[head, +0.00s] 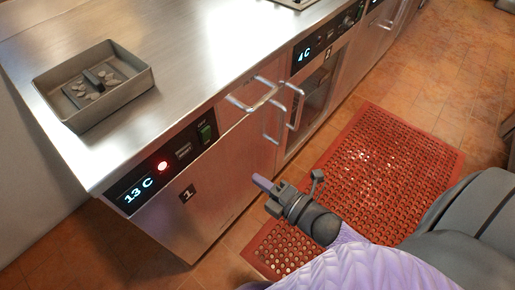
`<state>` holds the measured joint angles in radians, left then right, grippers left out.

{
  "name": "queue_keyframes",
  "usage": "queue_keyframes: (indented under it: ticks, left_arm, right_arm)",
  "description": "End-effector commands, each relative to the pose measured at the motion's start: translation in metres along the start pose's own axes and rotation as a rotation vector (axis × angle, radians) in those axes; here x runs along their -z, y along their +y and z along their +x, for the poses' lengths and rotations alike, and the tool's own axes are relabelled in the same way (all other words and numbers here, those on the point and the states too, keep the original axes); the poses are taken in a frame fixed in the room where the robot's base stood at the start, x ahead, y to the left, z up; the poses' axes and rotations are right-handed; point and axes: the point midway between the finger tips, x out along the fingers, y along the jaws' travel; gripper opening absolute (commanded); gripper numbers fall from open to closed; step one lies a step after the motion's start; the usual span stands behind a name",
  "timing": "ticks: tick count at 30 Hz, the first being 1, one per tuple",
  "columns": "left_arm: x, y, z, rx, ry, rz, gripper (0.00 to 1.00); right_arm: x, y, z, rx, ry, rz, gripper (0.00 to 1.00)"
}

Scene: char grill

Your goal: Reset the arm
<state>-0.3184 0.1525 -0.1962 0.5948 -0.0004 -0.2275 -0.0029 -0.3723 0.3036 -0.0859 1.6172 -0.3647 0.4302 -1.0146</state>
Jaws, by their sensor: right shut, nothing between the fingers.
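My right gripper (268,187) shows at the lower middle of the head view, at the end of my purple-sleeved arm. It is shut and empty. It hangs in the free space in front of the steel counter unit, over the floor, apart from the cabinet doors and handles. My left gripper is not in view.
A steel counter (205,55) runs along the left and top. A grey tray (145,82) with several small pieces and a dark block stands on it. Door handles (257,97) stick out from the fronts. A red perforated mat (385,160) lies on the tiled floor.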

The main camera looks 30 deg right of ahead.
Motion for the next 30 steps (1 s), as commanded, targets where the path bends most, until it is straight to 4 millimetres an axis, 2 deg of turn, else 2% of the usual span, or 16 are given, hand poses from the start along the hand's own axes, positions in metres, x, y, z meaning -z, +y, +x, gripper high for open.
queue_keyframes:
  ticks: [4,6,8,10,11,12,14,15,18,21,24,30]
  left_arm:
    - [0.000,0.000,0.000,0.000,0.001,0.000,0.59]
    - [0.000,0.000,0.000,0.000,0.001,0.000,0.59]
    - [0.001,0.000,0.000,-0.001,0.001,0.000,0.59]
    - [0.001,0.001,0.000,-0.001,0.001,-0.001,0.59]
    - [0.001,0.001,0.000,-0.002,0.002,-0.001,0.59]
    - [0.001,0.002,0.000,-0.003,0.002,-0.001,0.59]
    - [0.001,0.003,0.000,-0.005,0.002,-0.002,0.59]
    - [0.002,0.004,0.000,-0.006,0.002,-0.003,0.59]
    - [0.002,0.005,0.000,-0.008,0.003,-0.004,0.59]
    - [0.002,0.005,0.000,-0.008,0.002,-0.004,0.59]
    - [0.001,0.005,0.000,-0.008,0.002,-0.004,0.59]
    - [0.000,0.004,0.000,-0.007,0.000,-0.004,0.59]
  right_arm:
    - [0.000,0.000,0.000,0.001,0.000,0.001,0.00]
    - [-0.002,-0.011,-0.002,0.036,-0.017,0.042,0.00]
    - [-0.006,-0.040,-0.010,0.126,-0.064,0.145,0.00]
    - [-0.009,-0.096,-0.032,0.299,-0.174,0.351,0.00]
    - [-0.009,-0.123,-0.047,0.386,-0.239,0.456,0.00]
    - [-0.006,-0.159,-0.072,0.502,-0.340,0.596,0.00]
    - [0.003,-0.206,-0.114,0.663,-0.509,0.789,0.00]
    - [0.011,-0.232,-0.145,0.759,-0.628,0.900,0.00]
    - [0.034,-0.273,-0.219,0.944,-0.921,1.105,0.00]
    - [0.053,-0.289,-0.273,1.054,-1.151,1.211,0.00]
    - [0.063,-0.293,-0.300,1.099,-1.278,1.256,0.00]
    - [0.065,-0.294,-0.307,1.109,-1.310,1.265,0.00]
